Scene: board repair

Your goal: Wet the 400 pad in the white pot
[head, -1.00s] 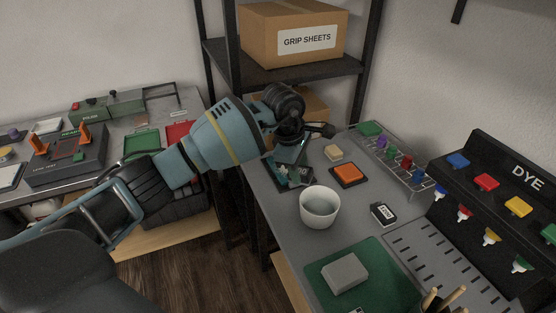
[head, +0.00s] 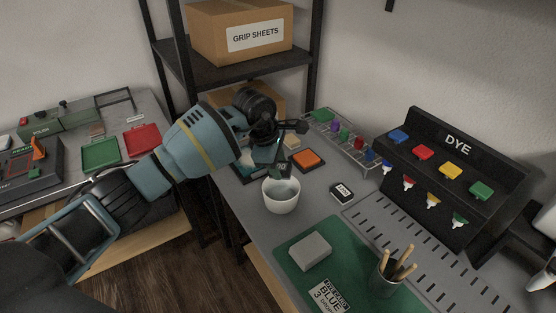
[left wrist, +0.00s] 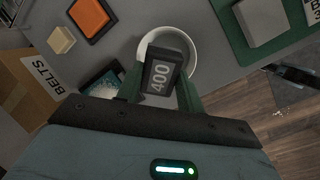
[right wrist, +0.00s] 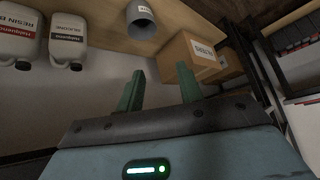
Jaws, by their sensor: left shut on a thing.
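The white pot (head: 281,197) stands on the grey bench, below and slightly right of my left gripper in the head view. My left gripper (left wrist: 162,88) is shut on the dark 400 pad (left wrist: 160,74), whose white label faces the left wrist camera. In that view the pad overlaps the white pot (left wrist: 186,44), with the pot's rim showing around it. In the head view the pad (head: 280,170) hangs just over the pot's back rim. My right gripper (right wrist: 160,92) shows in its own wrist view, fingers apart with nothing between them.
An orange block (head: 309,159) and a small cream block lie behind the pot. A black labelled block (head: 342,191) lies to its right. A green mat (head: 290,252) with a grey block (head: 310,250) and a brush cup (head: 388,275) is in front. The DYE rack (head: 470,175) stands at right.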

